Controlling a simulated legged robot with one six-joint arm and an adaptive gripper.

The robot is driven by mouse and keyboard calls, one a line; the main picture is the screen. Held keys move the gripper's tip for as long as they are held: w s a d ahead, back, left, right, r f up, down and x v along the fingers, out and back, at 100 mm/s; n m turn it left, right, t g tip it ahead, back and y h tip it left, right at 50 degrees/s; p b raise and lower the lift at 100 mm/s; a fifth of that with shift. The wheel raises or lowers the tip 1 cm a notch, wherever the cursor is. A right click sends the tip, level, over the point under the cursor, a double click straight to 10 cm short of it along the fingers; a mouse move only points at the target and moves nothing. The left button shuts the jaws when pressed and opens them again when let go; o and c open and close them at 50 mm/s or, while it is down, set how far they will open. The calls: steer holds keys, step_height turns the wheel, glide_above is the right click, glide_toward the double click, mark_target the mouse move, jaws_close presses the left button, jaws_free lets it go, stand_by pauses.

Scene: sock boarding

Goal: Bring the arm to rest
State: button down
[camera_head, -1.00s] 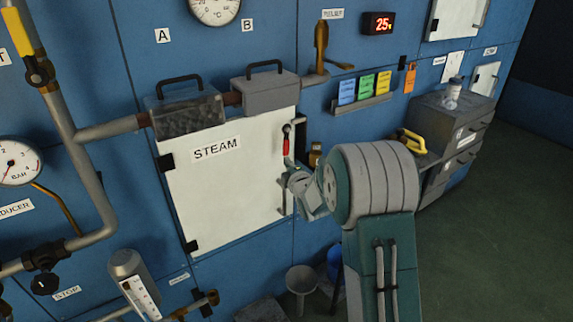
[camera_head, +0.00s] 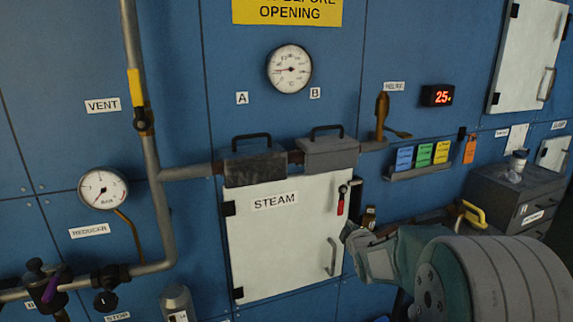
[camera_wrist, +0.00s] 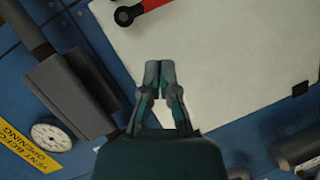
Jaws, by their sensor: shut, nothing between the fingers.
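My gripper (camera_head: 350,232) is in front of the right edge of the white door marked STEAM, below the red-handled latch (camera_head: 342,202). In the wrist view its two fingers (camera_wrist: 160,68) meet at the tips, with nothing between them. The wrist view shows the white door (camera_wrist: 235,60) behind the fingertips and the red latch handle (camera_wrist: 152,5) at the top. In the head view the STEAM door (camera_head: 275,245) lies flat in its frame and looks shut. My forearm fills the lower right and hides part of the wall there.
Two grey boxes with handles, one darker (camera_head: 255,170) and one lighter (camera_head: 330,155), sit on the pipe above the door. A grey cabinet (camera_head: 500,195) stands at the right. Valves and a gauge (camera_head: 102,188) are on the left.

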steer(key=s+a+r+m+g, duration=0.1)
steer(key=s+r+m+g, duration=0.2)
steer(key=s, duration=0.6)
steer(key=s+a+r+m+g, duration=0.1)
steer(key=s+r+m+g, duration=0.2)
steer(key=s, duration=0.5)
steer(key=s+a+f+m+g, duration=0.1)
steer(key=s+m, duration=0.3)
steer(key=s, duration=0.7)
steer(key=s+a+f+m+g, duration=0.1)
steer(key=s+m, duration=0.3)
steer(key=s, duration=0.7)
steer(key=shift+s+a+f+g, duration=0.15)
steer(key=shift+a+f+g, duration=0.3)
steer(key=shift+g, duration=0.45)
